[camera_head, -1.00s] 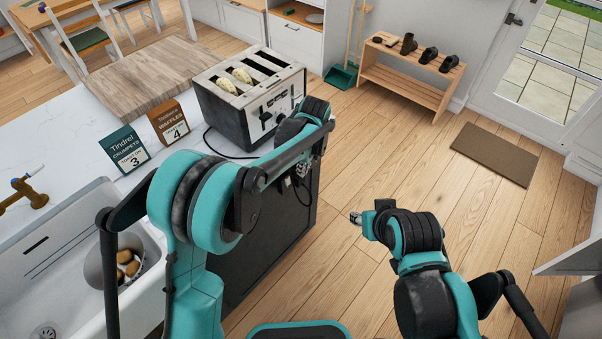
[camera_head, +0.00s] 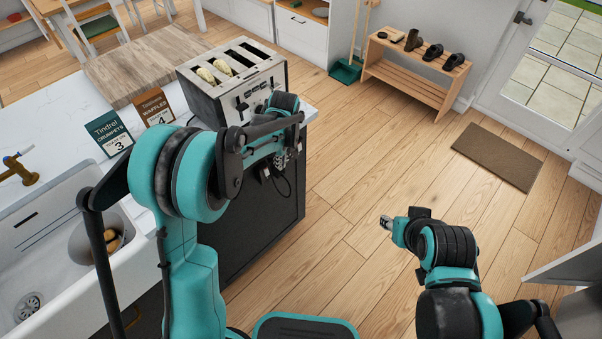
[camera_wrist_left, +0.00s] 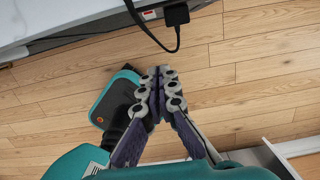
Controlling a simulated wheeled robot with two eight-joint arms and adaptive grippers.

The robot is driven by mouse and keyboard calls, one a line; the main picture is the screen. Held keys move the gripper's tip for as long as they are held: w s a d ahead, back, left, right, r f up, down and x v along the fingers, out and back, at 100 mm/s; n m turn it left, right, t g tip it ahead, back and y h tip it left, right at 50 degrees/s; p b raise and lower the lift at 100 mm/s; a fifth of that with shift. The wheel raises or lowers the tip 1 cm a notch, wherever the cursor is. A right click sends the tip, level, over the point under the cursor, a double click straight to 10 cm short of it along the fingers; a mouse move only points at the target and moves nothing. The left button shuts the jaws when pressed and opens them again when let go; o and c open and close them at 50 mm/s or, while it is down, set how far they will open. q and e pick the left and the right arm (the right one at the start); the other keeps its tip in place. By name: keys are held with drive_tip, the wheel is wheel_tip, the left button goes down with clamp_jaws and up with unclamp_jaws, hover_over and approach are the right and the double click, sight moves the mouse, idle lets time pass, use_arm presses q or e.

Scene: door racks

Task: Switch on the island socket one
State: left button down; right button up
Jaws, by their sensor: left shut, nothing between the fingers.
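The island's socket (camera_wrist_left: 149,15) shows at the top of the left wrist view as a pale plate with a small red mark. A black plug (camera_wrist_left: 176,15) with a dark cable sits at its right. My left gripper (camera_wrist_left: 158,76) is shut and empty, its fingertips apart from the socket and below it in that picture. In the head view the left gripper (camera_head: 284,160) is beside the island's dark end panel (camera_head: 250,225), and the arm partly hides the socket area. My right gripper (camera_head: 386,222) is over the open floor; its jaws are too small to read.
A toaster (camera_head: 215,100) holding pale slices stands on the island top, with two label cards (camera_head: 109,133) and a sink (camera_head: 50,262) to its left. A shoe rack (camera_head: 415,78) and a brown mat (camera_head: 497,157) lie beyond. The wooden floor between is clear.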

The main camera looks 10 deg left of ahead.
sight(269, 172)
use_arm(q)
drive_tip(key=shift+w+a+f+b, duration=0.55)
drive_tip(key=shift+a+f+b, duration=0.25)
drive_tip(key=shift+f, duration=0.95)
drive_tip(key=shift+w+a+f+b, duration=0.5)
drive_tip(key=shift+a+f+b, duration=0.3)
drive_tip(key=shift+f, duration=1)
drive_tip(key=shift+w+a+f+b, duration=0.55)
drive_tip(key=shift+a+f+b, duration=0.25)
drive_tip(key=shift+f, duration=0.95)
drive_tip(key=shift+w+a+f, duration=0.15)
drive_tip(key=shift+r, duration=0.2)
